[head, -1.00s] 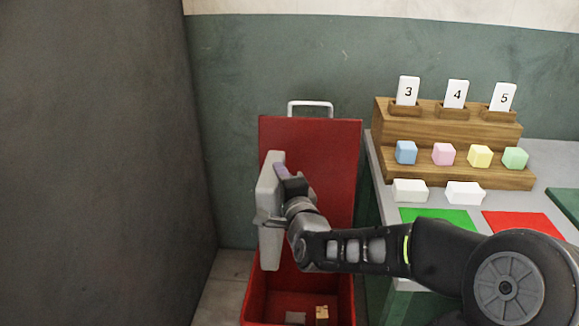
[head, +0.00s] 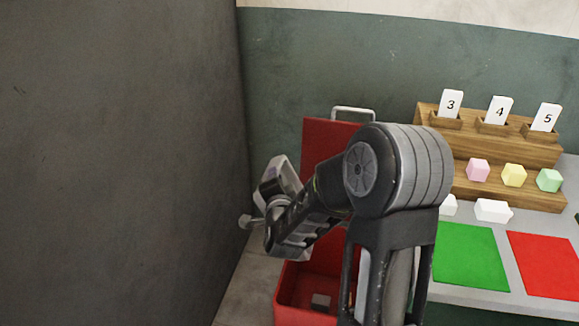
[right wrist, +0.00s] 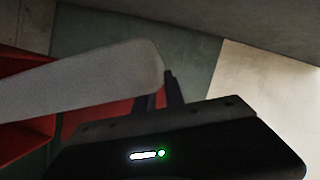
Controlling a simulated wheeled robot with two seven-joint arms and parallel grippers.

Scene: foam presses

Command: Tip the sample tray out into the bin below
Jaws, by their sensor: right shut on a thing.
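The grey sample tray (head: 284,174) is tilted in the head view, partly hidden behind my right arm. In the right wrist view the tray (right wrist: 85,80) is a pale slab seen along its side. My right gripper (right wrist: 163,88) is shut on its edge. The red bin (head: 296,292) stands on the floor below and slightly right of the tray, with a tall red back panel (head: 325,142). A small grey piece (head: 321,299) lies inside the bin. My arm covers much of the bin. I cannot see into the tray. My left gripper is out of view.
A dark wall (head: 115,160) stands close on the left. On the right, a grey table (head: 470,292) bears a wooden rack (head: 475,133) with numbered cards, coloured cubes, white blocks, a green mat (head: 470,255) and a red mat (head: 548,265).

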